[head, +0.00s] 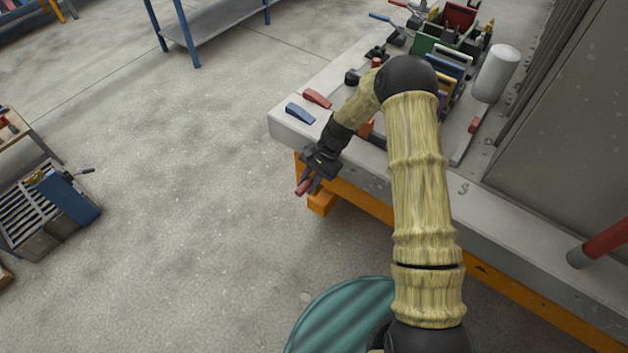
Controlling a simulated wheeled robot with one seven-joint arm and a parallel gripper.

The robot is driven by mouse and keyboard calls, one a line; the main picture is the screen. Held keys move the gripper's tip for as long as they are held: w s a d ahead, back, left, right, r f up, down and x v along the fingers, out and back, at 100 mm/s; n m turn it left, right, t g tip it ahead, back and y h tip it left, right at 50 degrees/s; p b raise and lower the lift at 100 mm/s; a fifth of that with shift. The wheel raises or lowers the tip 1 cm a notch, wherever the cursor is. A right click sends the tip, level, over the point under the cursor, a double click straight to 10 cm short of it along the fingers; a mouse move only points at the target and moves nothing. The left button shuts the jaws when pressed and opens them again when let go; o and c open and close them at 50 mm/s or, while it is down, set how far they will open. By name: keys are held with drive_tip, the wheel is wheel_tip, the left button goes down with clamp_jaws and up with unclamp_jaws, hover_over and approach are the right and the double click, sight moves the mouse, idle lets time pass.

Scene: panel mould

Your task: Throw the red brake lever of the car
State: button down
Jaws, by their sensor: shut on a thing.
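My gripper (308,182) hangs at the end of my bent arm, just off the near-left corner of the grey slab. It points down and is shut on a short red bar, which looks like the red brake lever (301,189). Only the lever's end shows beside the dark fingers; the rest is hidden by the gripper. The car (358,205) shows as an orange frame under the grey slab, and the lever is close to its left end. I cannot tell how the lever joins the frame.
The slab (288,127) carries a red wedge (317,98), a blue wedge (300,113), a white cylinder (497,72) and a crowded tool box. A red bar with a grey end (604,241) is at the right edge. A slatted metal unit (45,212) stands at left; the floor between is clear.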

drive_tip(key=shift+w+r, duration=0.1)
drive_tip(key=shift+w, duration=0.05)
drive_tip(key=c, duration=1.3)
unclamp_jaws()
drive_tip(key=shift+o, duration=0.2)
drive_tip(key=v, duration=1.7)
drive_tip(key=shift+b, duration=0.35)
drive_tip(key=shift+w+r, duration=0.1)
